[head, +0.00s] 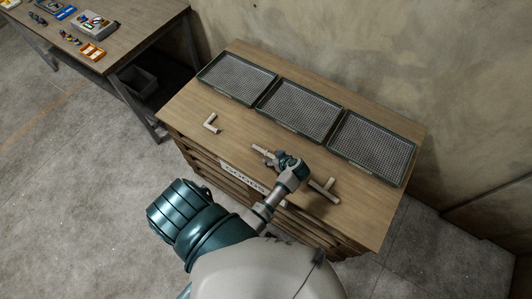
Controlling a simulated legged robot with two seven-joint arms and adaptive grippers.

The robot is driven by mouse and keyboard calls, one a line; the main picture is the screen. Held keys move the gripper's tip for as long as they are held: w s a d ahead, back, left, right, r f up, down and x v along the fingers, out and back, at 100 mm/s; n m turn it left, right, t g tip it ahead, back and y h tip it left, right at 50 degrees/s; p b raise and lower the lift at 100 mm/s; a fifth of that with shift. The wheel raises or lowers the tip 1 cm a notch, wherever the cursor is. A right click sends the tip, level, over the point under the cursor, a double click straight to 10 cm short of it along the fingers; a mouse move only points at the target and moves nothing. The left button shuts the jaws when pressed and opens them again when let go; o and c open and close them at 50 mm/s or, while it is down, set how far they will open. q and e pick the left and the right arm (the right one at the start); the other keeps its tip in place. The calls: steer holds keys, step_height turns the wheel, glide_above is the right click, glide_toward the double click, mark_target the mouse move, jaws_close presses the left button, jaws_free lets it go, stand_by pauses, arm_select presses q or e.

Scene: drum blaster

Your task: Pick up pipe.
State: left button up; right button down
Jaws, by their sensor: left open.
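Three pale pipe pieces appear to lie on the wooden top of the drawer cabinet. An L-shaped pipe (211,123) lies at the left. A T-shaped pipe (325,189) lies right of my left gripper (272,158). A third pale piece (259,149) shows at the gripper's tip, partly hidden by it, so its shape is unclear. My left gripper is open, low over the middle of the cabinet top, at or just beside this piece. I cannot tell whether they touch. My right gripper is not in view.
Three dark mesh trays, left (238,79), middle (300,110) and right (372,147), line the back of the cabinet top (185,108) and look empty. A wall stands behind. A separate table (135,35) with small items is at upper left.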

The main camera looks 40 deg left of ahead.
mark_target(269, 154)
arm_select(q)
steer(key=x, duration=0.4)
steer(key=shift+w+a+f, duration=0.1)
steer(key=shift+w+a, duration=0.05)
steer(key=shift+w, duration=0.15)
steer(key=shift+a+f, duration=0.2)
steer(key=shift+a, duration=0.1)
steer(key=shift+a, duration=0.1)
steer(key=c, duration=1)
steer(key=shift+d, duration=0.2)
jaws_close()
